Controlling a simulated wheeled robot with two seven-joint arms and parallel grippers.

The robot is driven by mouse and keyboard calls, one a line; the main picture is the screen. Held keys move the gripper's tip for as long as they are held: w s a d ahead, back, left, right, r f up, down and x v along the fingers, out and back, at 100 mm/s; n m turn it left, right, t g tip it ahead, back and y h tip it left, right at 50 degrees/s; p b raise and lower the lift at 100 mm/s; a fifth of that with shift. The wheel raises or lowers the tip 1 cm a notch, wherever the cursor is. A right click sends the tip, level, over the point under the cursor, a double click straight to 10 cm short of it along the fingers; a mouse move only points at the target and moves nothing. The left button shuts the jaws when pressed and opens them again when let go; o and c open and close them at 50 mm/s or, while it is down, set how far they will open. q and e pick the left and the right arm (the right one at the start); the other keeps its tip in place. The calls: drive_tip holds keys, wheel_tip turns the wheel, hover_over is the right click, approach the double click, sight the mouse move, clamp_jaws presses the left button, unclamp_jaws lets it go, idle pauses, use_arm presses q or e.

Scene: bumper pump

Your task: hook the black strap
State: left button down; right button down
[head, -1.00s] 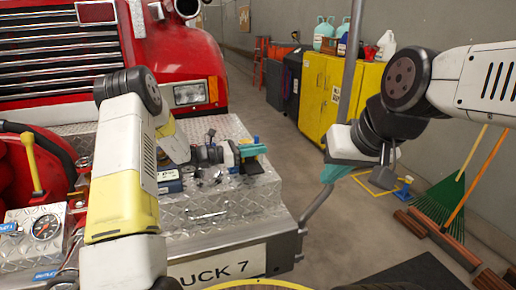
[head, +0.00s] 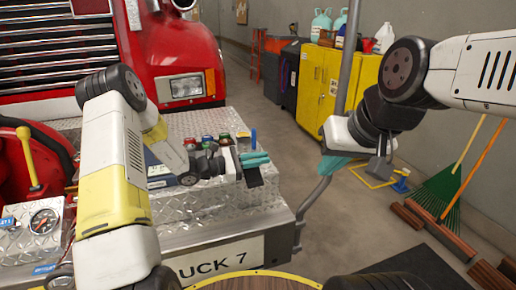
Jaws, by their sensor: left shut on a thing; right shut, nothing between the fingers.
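My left gripper (head: 256,160) has teal fingers and reaches over the diamond-plate bumper from the left. It is shut on the black strap (head: 254,178), a short dark piece that hangs below the fingers near the bumper's right end. The rest of the strap and any hook for it cannot be made out. My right gripper (head: 335,164) is shut and empty. It is in the air to the right of the bumper, close to a grey vertical pole.
The red fire truck (head: 185,50) fills the left. Several coloured caps and a blue upright piece (head: 253,138) stand on the bumper (head: 200,215) behind the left gripper. A gauge (head: 43,221) is at left. A yellow cabinet (head: 340,85) and a green broom (head: 443,190) are at right.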

use_arm(q)
drive_tip(key=shift+s+d+f, duration=0.2)
drive_tip(key=shift+s+f, duration=0.5)
drive_tip(key=shift+f, duration=0.3)
drive_tip(key=c, duration=1.5)
unclamp_jaws()
drive_tip(key=v, duration=0.7)
drive_tip(key=shift+a, duration=0.4)
drive_tip(key=shift+s, duration=0.1)
